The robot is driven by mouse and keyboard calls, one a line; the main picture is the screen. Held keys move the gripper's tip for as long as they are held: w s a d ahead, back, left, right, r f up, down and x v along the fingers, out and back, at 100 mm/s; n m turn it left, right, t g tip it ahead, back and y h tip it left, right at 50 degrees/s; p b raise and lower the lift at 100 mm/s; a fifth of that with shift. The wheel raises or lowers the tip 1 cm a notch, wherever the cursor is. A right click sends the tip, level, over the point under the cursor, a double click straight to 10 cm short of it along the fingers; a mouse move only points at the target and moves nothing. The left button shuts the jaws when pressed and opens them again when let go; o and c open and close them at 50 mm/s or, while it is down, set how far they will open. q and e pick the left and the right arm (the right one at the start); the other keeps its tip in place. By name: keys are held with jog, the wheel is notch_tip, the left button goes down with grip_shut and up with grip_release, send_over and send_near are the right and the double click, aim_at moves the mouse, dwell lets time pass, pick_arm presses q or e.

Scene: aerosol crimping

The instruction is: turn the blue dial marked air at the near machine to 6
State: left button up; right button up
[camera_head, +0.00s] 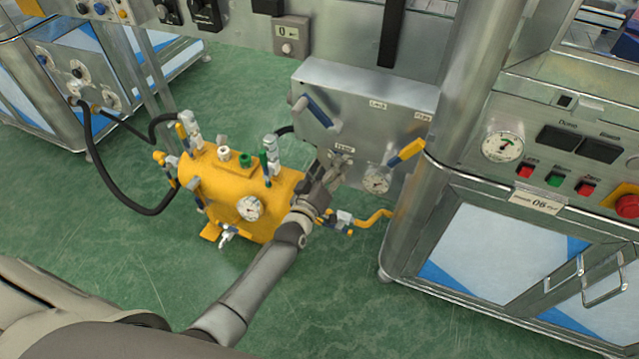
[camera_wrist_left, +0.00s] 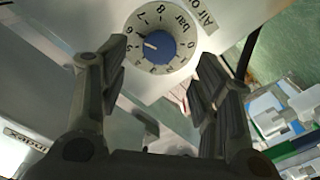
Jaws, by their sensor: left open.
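The blue dial (camera_wrist_left: 160,47) shows in the left wrist view, with a round white scale marked in bar around it. My left gripper (camera_wrist_left: 157,75) is open, with one finger low on each side of the dial. No finger clearly touches it. In the head view my left gripper (camera_head: 338,168) is at the front of the grey metal panel (camera_head: 345,95), and I cannot make out the dial there. My right gripper is not in view.
A yellow tank (camera_head: 225,195) with valves and a gauge stands left of my arm. A steel cabinet (camera_head: 500,230) with buttons stands further right. Green floor is free at lower left.

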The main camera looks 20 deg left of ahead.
pick_arm(q)
jog(key=s, duration=0.6)
jog(key=shift+s+f, duration=0.1)
dwell(0.4)
jog(key=s+d+f+m+g, duration=0.2)
jog(key=s+f+m+g, duration=0.75)
jog(key=s+f, duration=1.15)
jog(key=s+a+f+g+p, duration=0.1)
jog(key=s+g+p, duration=0.1)
jog(key=s+p, duration=0.3)
jog(key=s+a+f+g+p, duration=0.2)
jog(key=s+p, duration=0.4)
jog(key=s, duration=0.7)
jog(key=s+a+f+g+p, duration=0.2)
jog(key=s+p, duration=0.4)
jog(key=s, duration=0.3)
jog(key=shift+a+g+y, duration=0.25)
jog(key=shift+g+y, duration=0.05)
jog(key=shift+g, duration=0.45)
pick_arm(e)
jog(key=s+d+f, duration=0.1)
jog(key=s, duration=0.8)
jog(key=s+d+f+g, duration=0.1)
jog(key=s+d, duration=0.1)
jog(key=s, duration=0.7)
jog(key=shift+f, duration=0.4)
